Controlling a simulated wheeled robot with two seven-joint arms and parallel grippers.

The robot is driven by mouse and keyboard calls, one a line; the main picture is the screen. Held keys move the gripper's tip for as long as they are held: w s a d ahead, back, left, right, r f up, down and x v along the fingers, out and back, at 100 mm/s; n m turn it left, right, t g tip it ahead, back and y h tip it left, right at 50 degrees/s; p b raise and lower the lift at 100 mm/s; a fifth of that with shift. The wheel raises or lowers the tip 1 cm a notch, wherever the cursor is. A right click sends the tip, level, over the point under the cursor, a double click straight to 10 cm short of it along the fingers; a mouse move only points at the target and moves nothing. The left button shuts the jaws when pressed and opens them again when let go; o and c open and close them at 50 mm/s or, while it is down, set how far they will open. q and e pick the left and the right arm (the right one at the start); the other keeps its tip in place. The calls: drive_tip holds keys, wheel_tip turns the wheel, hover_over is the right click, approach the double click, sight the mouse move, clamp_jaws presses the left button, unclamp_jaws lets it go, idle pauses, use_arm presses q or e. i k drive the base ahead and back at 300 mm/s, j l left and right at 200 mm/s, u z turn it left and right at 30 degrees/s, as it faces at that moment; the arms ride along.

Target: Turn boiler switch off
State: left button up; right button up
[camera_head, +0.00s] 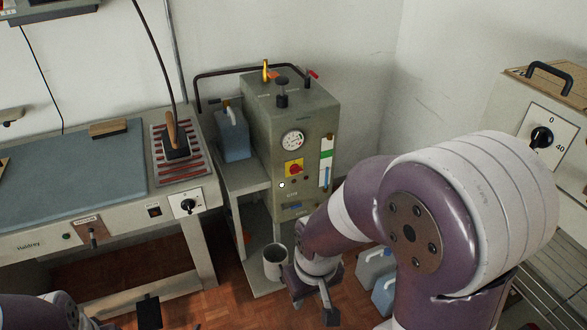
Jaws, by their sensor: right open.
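The boiler (262,130) is a grey-green cabinet on a stand against the back wall. Its switch (294,169) is a red knob on a yellow plate on the front, below the round gauge (293,140). I cannot read the switch's position at this size. My right gripper (314,297) is open and empty, low in front of the boiler, below the switch and apart from it. My left arm (45,312) shows at the bottom left. A dark piece (149,313) near it may be part of my left gripper, but its jaws are not clear.
An ironing table (70,180) with an iron (175,142) on its rest stands on the left. A blue canister (232,135) is beside the boiler, and a grey bucket (275,262) is below. Canisters (384,292) stand behind my right arm. A dial cabinet (550,125) is on the right.

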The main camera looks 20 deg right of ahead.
sight(295, 169)
drive_tip(key=i+l+z, duration=0.6)
drive_tip(key=i+z, duration=0.55)
drive_tip(key=i+l, duration=0.05)
drive_tip(key=i, duration=0.1)
